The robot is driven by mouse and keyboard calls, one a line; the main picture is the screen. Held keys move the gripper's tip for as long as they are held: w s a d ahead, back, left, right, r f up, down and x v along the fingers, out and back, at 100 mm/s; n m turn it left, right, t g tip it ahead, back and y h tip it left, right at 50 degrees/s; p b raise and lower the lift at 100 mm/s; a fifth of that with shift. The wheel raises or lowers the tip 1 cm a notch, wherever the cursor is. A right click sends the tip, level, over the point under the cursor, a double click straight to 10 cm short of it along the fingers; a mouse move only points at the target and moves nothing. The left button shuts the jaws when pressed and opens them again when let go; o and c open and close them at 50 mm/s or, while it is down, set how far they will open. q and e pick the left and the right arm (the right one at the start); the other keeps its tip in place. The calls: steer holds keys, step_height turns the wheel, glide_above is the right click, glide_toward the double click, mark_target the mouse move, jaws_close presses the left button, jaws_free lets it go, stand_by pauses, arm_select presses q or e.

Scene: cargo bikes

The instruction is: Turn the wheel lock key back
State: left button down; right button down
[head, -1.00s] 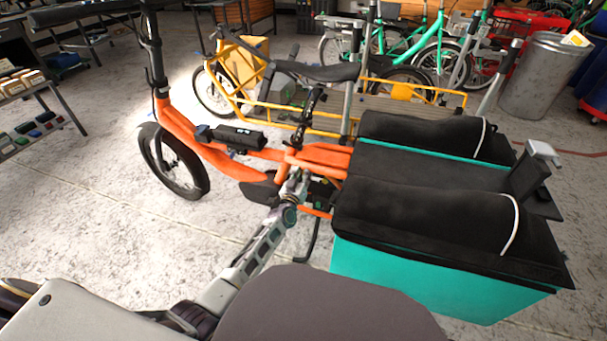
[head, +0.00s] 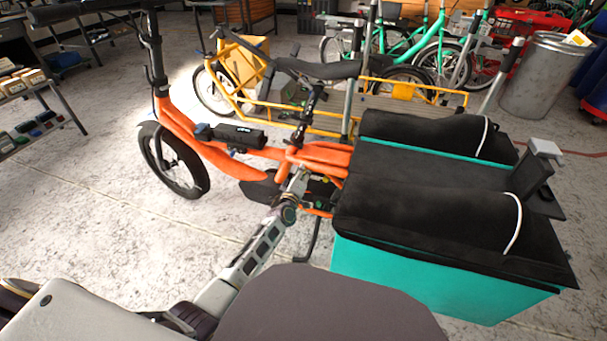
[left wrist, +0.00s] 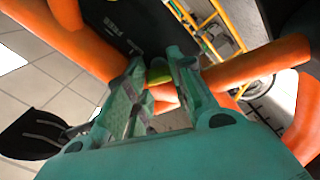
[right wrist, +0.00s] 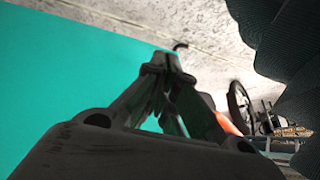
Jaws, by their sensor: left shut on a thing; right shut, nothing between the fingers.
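The orange cargo bike (head: 215,160) stands in the middle of the head view. My left gripper (head: 302,176) reaches its frame below the seat, near the rear wheel. In the left wrist view my left gripper (left wrist: 160,68) is shut on a small yellow-green piece (left wrist: 159,76), which looks like the lock key. The fingers hide most of it, and I cannot make out the lock or the key's angle. My right gripper (right wrist: 165,65) is shut and empty beside the teal pannier (right wrist: 75,75); it does not show in the head view.
Black-topped teal panniers (head: 440,275) flank the orange bike's rear at right. A yellow cargo bike (head: 270,100) stands close behind it. A metal bin (head: 535,78) is at the back right, a shelf (head: 35,115) at left. The floor at front left is clear.

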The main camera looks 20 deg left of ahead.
arm_select(q)
steer(key=shift+f+n, duration=0.1)
steer(key=shift+n, duration=0.4)
steer(key=shift+n+b, duration=0.4)
steer(key=shift+n, duration=1.2)
steer(key=shift+n+b, duration=0.35)
steer(key=shift+n, duration=0.15)
steer(key=shift+a, duration=0.1)
arm_select(e)
step_height(320, 180, down, 3)
steer(key=shift+s+f, duration=0.1)
steer(key=shift+s, duration=0.05)
arm_select(q)
steer(key=shift+n, duration=0.3)
arm_select(e)
steer(key=shift+w+a+t, duration=0.15)
steer(key=shift+w+t, duration=0.05)
steer(key=shift+t, duration=0.1)
arm_select(q)
steer(key=c, duration=1.6)
jaws_free()
steer(key=o, duration=0.4)
steer(key=shift+c, duration=0.2)
arm_select(e)
steer(key=shift+w+a+r, duration=0.1)
steer(key=shift+w+r, duration=0.2)
